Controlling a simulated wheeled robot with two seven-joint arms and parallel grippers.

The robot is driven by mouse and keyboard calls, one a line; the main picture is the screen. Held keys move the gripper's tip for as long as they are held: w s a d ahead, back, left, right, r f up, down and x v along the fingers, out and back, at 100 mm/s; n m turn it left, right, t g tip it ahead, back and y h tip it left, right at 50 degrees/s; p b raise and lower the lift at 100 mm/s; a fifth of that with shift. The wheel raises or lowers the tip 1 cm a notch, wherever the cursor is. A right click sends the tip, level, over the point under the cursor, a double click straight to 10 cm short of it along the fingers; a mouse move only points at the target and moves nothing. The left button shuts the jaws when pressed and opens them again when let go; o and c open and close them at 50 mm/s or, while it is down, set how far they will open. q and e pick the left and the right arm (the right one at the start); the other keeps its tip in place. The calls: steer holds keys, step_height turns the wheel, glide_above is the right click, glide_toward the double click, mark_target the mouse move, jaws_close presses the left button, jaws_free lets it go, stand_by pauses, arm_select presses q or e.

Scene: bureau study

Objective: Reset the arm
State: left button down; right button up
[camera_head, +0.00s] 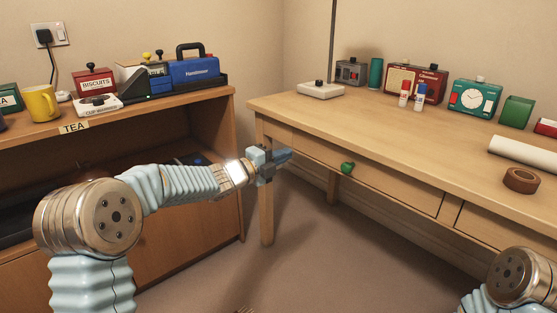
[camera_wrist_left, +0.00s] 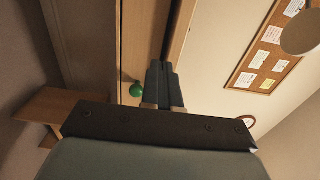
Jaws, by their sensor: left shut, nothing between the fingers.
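My left gripper (camera_head: 281,156) reaches in front of the desk's left end, at about the height of its drawer. It is shut and empty. In the left wrist view its closed fingers (camera_wrist_left: 163,85) point toward the desk front, beside a green drawer knob (camera_wrist_left: 137,90). In the head view this green knob (camera_head: 347,168) is to the right of the fingertips, apart from them. My right arm (camera_head: 512,280) shows only in part at the lower right, and its gripper is out of view.
The wooden desk (camera_head: 440,135) holds a radio (camera_head: 416,83), a teal clock (camera_head: 474,98), glue sticks and a brown tape roll (camera_head: 521,180). A shelf unit (camera_head: 190,130) at the left holds a yellow mug (camera_head: 40,103) and a blue case (camera_head: 193,70). The floor between is clear.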

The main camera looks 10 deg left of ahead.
arm_select(q)
steer(key=s+f+n+g+y+p, duration=0.15)
steer(key=s+f+n, duration=0.3)
steer(key=f, duration=0.55)
steer(key=s+f+n+g+y+p, duration=0.1)
steer(key=s+f+n+g+y, duration=0.15)
steer(key=f+n, duration=0.5)
steer(key=s+f+n+g+y+p, duration=0.1)
steer(key=s+f+n, duration=0.35)
steer(key=f, duration=0.65)
steer(key=s+f+n+g+y+p, duration=0.1)
steer(key=s+f+n+g, duration=0.3)
steer(key=s, duration=1)
steer(key=s+d+f+n+g+p, duration=0.1)
steer(key=s+f+n+g, duration=0.3)
steer(key=s, duration=0.9)
step_height(320, 180, down, 5)
steer(key=n, duration=0.3)
steer(key=shift+s+d+y+p, duration=0.3)
steer(key=shift+s+y+p, duration=0.05)
steer(key=shift+s+y, duration=0.05)
steer(key=shift+f, duration=0.1)
